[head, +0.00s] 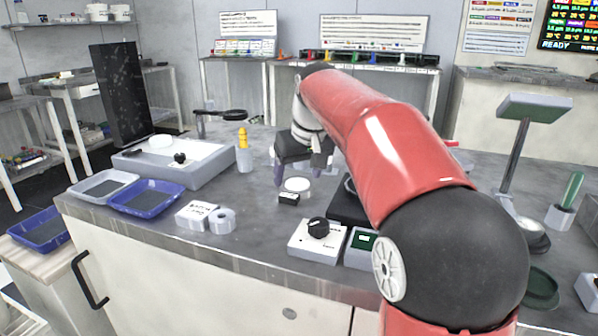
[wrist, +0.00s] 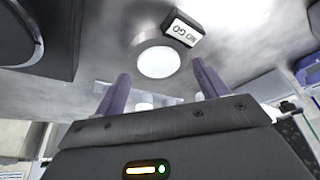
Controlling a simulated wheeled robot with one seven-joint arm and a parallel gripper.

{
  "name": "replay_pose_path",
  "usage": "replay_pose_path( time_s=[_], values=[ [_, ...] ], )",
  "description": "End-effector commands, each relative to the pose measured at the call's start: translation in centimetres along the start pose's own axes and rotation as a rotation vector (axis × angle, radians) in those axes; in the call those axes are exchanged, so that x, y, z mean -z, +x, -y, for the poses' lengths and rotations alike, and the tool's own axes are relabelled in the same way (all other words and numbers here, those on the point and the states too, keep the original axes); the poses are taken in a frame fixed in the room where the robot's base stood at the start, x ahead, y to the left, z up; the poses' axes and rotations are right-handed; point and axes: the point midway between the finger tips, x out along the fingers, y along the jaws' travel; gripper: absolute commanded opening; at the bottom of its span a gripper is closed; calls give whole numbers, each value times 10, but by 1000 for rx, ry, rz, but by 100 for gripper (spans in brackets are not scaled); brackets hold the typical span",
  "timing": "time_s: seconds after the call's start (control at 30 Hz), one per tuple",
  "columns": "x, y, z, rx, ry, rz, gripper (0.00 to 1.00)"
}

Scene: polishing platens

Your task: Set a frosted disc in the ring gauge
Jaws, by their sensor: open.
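The ring gauge (head: 297,192) is a short grey ring on the bench, with a black NO GO block (head: 289,199) against its near side. In the wrist view, the ring gauge (wrist: 143,43) and the NO GO block (wrist: 183,30) lie ahead of my fingertips. A pale round frosted disc (wrist: 159,63) shows within the ring's outline; I cannot tell how deep or level it sits. My gripper (head: 297,179) is open, fingers pointing down either side above the ring. In the wrist view, nothing is between the fingers of my gripper (wrist: 161,72).
A grey polishing box (head: 185,180) with a white round platen and black knob stands left.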

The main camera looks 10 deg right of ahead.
Motion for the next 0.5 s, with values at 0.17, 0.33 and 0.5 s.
replay_pose_path(
  time_s=[0.17, 0.33, 0.5],
  values=[
    [0, -6, 0, 0, 0, -1, 73],
    [1, -33, 0, -1, 0, -2, 73],
    [1, -61, 0, -1, 0, -2, 73]
  ],
)
